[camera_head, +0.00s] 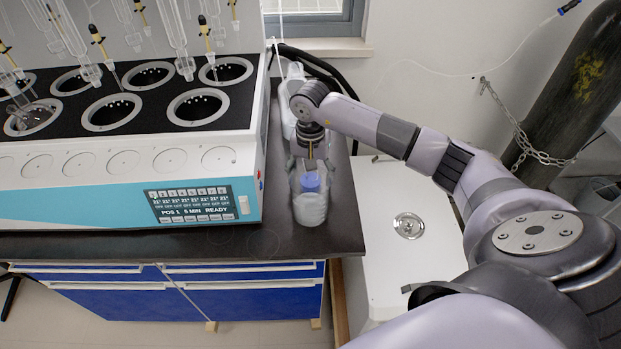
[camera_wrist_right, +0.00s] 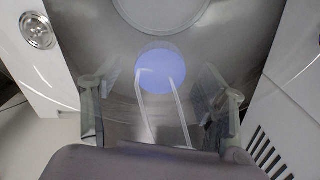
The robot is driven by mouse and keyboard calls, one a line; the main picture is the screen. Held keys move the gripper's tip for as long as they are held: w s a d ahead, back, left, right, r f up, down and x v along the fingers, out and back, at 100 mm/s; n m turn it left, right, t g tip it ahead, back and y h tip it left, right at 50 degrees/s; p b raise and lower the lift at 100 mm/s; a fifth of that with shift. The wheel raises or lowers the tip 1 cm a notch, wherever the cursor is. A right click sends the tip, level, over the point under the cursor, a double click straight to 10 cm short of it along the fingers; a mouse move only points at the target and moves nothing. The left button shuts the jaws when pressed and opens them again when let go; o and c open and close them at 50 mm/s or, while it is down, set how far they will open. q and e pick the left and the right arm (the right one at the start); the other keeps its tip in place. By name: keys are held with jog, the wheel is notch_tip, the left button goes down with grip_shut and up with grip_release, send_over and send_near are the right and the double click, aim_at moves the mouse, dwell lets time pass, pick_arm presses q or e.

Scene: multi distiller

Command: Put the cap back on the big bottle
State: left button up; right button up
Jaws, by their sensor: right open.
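The big bottle (camera_head: 310,208) is translucent and stands upright on the dark bench, right of the white machine. The blue cap (camera_head: 310,182) shows at its top; I cannot tell whether it is seated on the neck. In the right wrist view the blue cap (camera_wrist_right: 162,68) is a round disc beyond the fingers. My right gripper (camera_head: 310,166) points down over the bottle top. Its two fingers stand apart on either side, and the gripper in the wrist view (camera_wrist_right: 158,98) is open. Contact between fingers and cap cannot be made out. My left gripper is not in view.
The white and teal machine (camera_head: 130,195) with several round wells stands close on the left. Another pale container (camera_head: 290,95) is behind the bottle, partly hidden by my arm. A white cabinet (camera_head: 375,245) stands right of the bench (camera_head: 200,240). The bench front is clear.

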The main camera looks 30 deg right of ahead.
jog(key=shift+f, duration=0.35)
jog(key=c, duration=0.8)
